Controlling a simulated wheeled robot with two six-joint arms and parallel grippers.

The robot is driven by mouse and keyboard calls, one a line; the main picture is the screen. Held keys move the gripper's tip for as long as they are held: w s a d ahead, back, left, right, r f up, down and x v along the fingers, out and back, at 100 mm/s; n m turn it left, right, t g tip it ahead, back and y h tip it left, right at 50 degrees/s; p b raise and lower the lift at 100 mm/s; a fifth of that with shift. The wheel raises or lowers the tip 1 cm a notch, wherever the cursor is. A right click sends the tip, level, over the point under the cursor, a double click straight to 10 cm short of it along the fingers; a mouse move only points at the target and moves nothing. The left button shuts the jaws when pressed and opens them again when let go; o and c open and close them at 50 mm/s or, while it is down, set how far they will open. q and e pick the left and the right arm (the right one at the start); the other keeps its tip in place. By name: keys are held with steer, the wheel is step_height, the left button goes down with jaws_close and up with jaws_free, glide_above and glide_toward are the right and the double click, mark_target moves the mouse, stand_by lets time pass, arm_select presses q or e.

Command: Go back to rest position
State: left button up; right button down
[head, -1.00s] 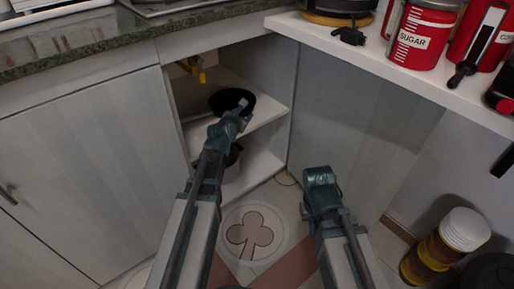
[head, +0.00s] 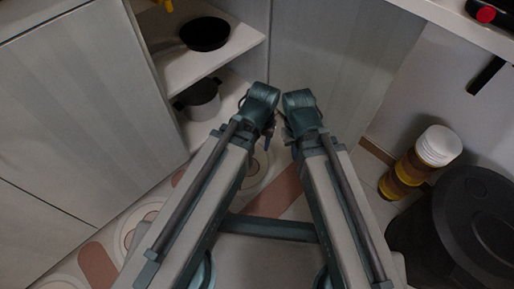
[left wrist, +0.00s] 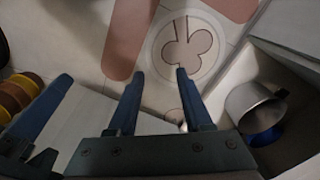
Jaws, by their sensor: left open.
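Both arms are drawn in and folded side by side in the head view, pointing down. My left gripper (head: 267,132) hangs low near the cabinet opening, its fingers mostly hidden by its own wrist. The left wrist view shows it open (left wrist: 160,75) with nothing between its fingers, above the patterned floor. My right gripper (head: 287,134) is close beside it, and its fingers are too hidden to judge. A black pan (head: 205,34) sits on the upper shelf, apart from both grippers. A pot (head: 202,101) stands on the lower shelf; it also shows in the left wrist view (left wrist: 247,102).
The open corner cabinet (head: 224,62) is ahead on the left. A brown-and-yellow container with a white lid (head: 410,170) and a black bin (head: 480,225) stand on the floor at right. A counter (head: 466,17) juts in at top right.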

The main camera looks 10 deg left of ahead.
arm_select(q)
steer(key=shift+s+m+g+y, duration=0.4)
steer(key=shift+s+m, duration=0.7)
steer(key=shift+s, duration=0.1)
steer(key=shift+r, duration=0.1)
step_height(320, 180, up, 50)
steer(key=p, duration=4.9)
steer(key=shift+p, duration=0.4)
